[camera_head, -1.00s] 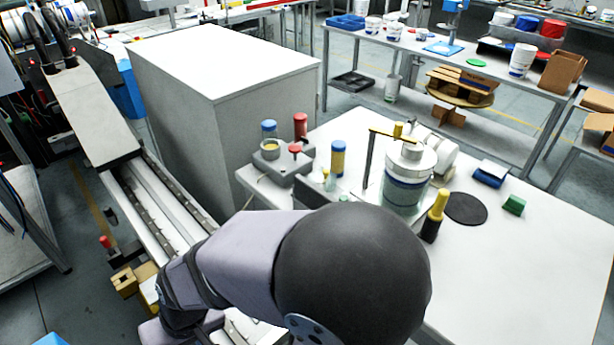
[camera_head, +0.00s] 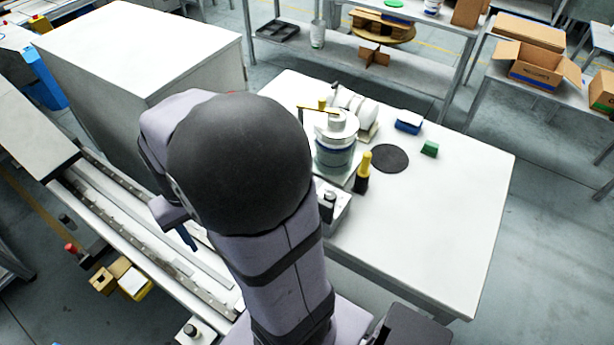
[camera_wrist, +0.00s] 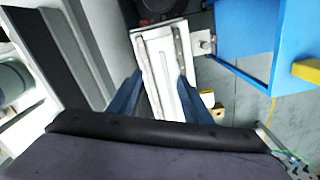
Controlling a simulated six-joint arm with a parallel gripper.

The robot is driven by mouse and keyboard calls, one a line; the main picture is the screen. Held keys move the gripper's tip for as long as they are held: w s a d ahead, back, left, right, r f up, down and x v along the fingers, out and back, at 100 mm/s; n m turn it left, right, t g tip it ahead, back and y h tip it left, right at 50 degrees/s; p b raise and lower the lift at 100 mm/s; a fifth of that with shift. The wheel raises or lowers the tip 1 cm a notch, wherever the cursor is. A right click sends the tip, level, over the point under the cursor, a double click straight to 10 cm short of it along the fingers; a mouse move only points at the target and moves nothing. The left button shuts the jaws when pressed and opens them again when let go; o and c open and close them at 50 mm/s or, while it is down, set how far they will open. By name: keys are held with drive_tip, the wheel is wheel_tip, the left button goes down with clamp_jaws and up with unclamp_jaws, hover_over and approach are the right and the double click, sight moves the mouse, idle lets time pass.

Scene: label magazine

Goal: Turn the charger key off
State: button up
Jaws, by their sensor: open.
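I cannot make out a charger key in either current view. A pale box (camera_head: 340,217) with a dark upright knob (camera_head: 327,205) stands at the near edge of the white table, right beside my arm; I cannot tell whether it is the charger. My arm hides the table's left end. In the wrist view my gripper (camera_wrist: 160,76) is open and empty, its two blue fingers apart over a pale rail track (camera_wrist: 160,50). In the head view only a blue finger piece (camera_head: 187,238) shows below my arm.
A large white cabinet (camera_head: 140,50) stands behind left. A blue frame (camera_wrist: 245,45) shows in the wrist view.

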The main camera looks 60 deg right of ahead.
drive_tip(key=d+f+m+b, duration=0.2)
drive_tip(key=d+m+b, duration=0.45)
drive_tip(key=d, duration=1.15)
drive_tip(key=s+d+m, duration=0.2)
drive_tip(key=d, duration=0.2)
drive_tip(key=s+d+m+b, duration=0.1)
drive_tip(key=s+d+m, duration=0.1)
drive_tip(key=d, duration=0.2)
drive_tip(key=s+d+m, duration=0.2)
drive_tip(key=d+m, duration=0.1)
drive_tip(key=d, duration=0.1)
drive_tip(key=shift+s+d+r+b, duration=0.15)
drive_tip(key=shift+d+r+b, duration=0.1)
drive_tip(key=shift+r+b, duration=0.1)
drive_tip(key=shift+f+p, duration=0.85)
drive_tip(key=shift+f, duration=2.85)
drive_tip(key=c, duration=1.1)
